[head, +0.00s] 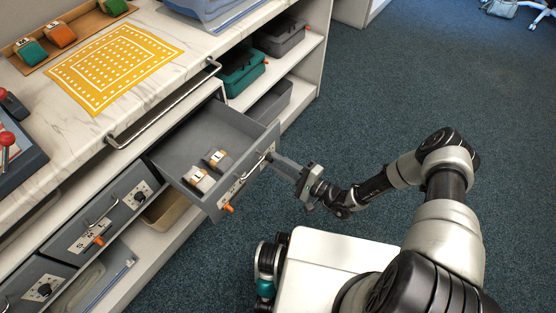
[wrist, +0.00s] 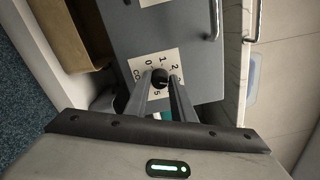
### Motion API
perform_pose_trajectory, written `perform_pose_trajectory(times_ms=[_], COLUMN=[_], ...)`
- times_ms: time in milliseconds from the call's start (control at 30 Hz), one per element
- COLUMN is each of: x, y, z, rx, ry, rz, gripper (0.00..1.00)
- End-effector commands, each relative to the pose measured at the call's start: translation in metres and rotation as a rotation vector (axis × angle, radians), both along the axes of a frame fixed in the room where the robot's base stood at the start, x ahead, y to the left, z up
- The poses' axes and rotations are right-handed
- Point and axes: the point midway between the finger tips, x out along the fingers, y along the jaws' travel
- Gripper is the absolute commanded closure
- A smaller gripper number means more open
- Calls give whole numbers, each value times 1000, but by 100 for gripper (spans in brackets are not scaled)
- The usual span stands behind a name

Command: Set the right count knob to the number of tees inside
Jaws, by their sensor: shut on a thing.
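The right drawer (head: 230,186) stands pulled open in the head view. Two small grey objects with white-and-brown labels (head: 198,180) (head: 217,159) lie inside it; I cannot tell their kind for sure. My gripper (head: 273,158) is at the drawer's front face, near its right end. In the wrist view my gripper (wrist: 161,90) is shut on the black count knob (wrist: 160,75). The knob sits on a pale number plate (wrist: 172,63) with 0, 1, 2 and 5 partly readable. The fingers cover part of the plate, and the knob's pointing direction is unclear.
Two closed drawers with dials (head: 139,196) (head: 44,290) are to the left. Bins (head: 240,70) fill the shelves behind. An orange tab (head: 228,208) sticks out from the open drawer's front.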

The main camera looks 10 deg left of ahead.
Motion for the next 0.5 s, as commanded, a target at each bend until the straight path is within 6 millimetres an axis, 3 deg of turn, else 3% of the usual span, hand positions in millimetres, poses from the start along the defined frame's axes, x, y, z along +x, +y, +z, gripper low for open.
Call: perform_pose_trajectory(times_ms=[500], x=[0], y=[0], z=[1], rx=[-182], ry=[-440], rz=[-3], gripper=[100])
